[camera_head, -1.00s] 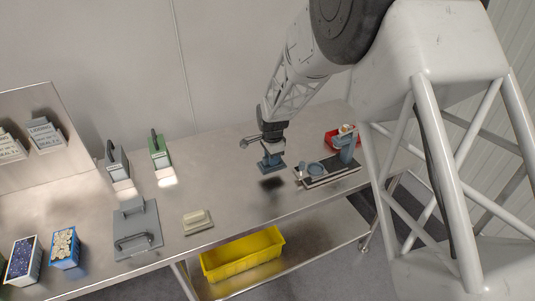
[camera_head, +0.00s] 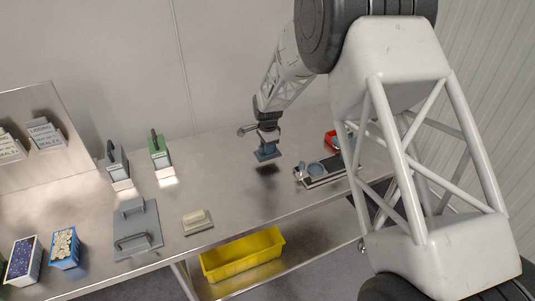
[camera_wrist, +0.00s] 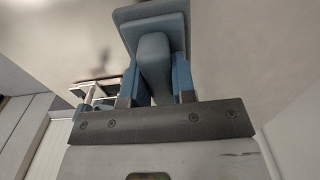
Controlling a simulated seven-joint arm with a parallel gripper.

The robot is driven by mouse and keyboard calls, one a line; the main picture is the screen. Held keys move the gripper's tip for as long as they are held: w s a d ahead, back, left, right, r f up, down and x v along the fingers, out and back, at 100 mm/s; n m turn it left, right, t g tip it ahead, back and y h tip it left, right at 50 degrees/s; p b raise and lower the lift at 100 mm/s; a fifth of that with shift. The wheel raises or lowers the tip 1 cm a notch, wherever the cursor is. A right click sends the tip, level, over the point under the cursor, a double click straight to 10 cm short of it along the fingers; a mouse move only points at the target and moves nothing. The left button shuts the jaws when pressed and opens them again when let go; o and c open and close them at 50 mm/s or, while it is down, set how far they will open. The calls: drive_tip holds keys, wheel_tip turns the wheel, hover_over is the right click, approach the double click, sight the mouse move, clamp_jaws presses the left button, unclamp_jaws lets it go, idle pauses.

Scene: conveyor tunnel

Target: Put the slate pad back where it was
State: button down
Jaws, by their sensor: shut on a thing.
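The slate pad (camera_head: 267,155) is a small dark blue-grey plate with a handle block on top. My gripper (camera_head: 268,141) is shut on that handle and holds the pad above the table, with a dark shadow below it. In the wrist view the pad (camera_wrist: 122,14) shows its plate at the top, and the blue fingers of my gripper (camera_wrist: 157,85) stand on either side of its grey handle. A dark tray (camera_head: 325,172) with round places lies to the right of the pad, partly hidden by my arm.
A red bin (camera_head: 330,140) stands behind the tray. A cream block on a plate (camera_head: 197,220), a grey lidded plate (camera_head: 137,228), a green device (camera_head: 159,152) and a grey device (camera_head: 117,165) are to the left. A yellow bin (camera_head: 243,255) sits below. Table around the pad's shadow is clear.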

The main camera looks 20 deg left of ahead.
drive_tip(key=shift+f, duration=0.1)
drive_tip(key=shift+f, duration=1.65)
drive_tip(key=shift+f, duration=0.15)
drive_tip(key=c, duration=0.9)
unclamp_jaws()
drive_tip(key=shift+c, duration=0.2)
drive_tip(key=shift+r, duration=6.15)
